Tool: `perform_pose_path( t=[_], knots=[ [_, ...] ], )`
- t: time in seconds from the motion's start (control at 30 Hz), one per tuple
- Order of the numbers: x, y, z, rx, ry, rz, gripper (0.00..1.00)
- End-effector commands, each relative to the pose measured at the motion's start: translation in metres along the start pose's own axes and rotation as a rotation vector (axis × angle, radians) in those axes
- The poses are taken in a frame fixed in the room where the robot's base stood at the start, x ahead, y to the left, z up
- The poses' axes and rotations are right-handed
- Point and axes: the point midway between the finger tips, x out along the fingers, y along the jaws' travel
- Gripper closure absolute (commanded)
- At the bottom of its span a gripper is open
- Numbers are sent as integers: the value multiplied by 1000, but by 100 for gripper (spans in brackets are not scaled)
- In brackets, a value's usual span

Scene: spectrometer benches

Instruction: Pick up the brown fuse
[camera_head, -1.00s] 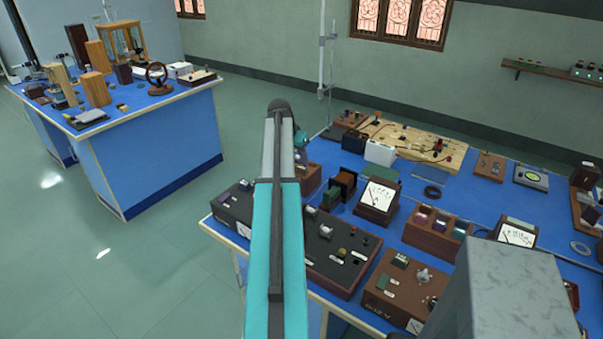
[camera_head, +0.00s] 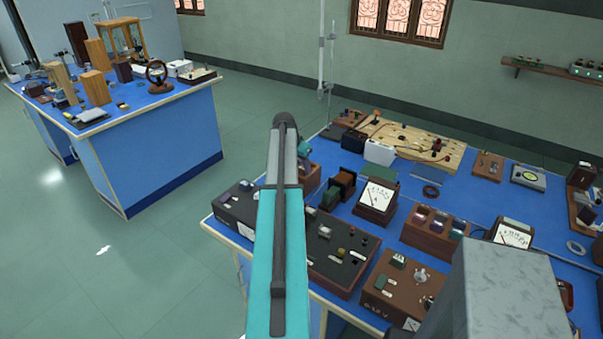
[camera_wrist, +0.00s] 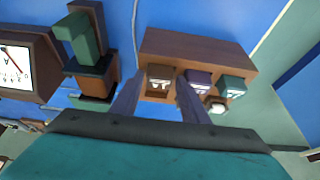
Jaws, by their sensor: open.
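The brown fuse (camera_wrist: 160,74) sits in a wooden rack (camera_wrist: 196,46) in the wrist view, at the left end of a row. A purple fuse (camera_wrist: 197,78) and a green fuse (camera_wrist: 231,86) stand to its right. My gripper (camera_wrist: 159,86) is open and empty, its two fingers at either side of the brown fuse in the picture; I cannot tell whether they touch it. The right finger overlaps part of the purple fuse. In the head view my arm hides the gripper and most of the rack (camera_head: 311,178); the brown fuse cannot be made out there.
A green block on a wooden stand (camera_wrist: 88,45) is close left of the rack, with a dial meter (camera_wrist: 28,62) beyond it. The blue bench (camera_head: 468,201) holds several instruments, including a black control box (camera_head: 337,262) near the front. Bare blue surface lies behind the rack.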

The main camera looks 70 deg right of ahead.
Motion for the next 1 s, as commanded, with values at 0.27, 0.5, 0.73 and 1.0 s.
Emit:
perform_pose_path(
  t=[0.27, 0.5, 0.73, 1.0],
  knots=[
    [0, 0, 0, 0, 0, 0, 59],
    [0, 0, 0, -1, 0, 0, 91],
    [-1, -1, 0, -1, 0, 0, 91],
    [-7, -1, -3, 0, 0, -1, 91]
  ],
)
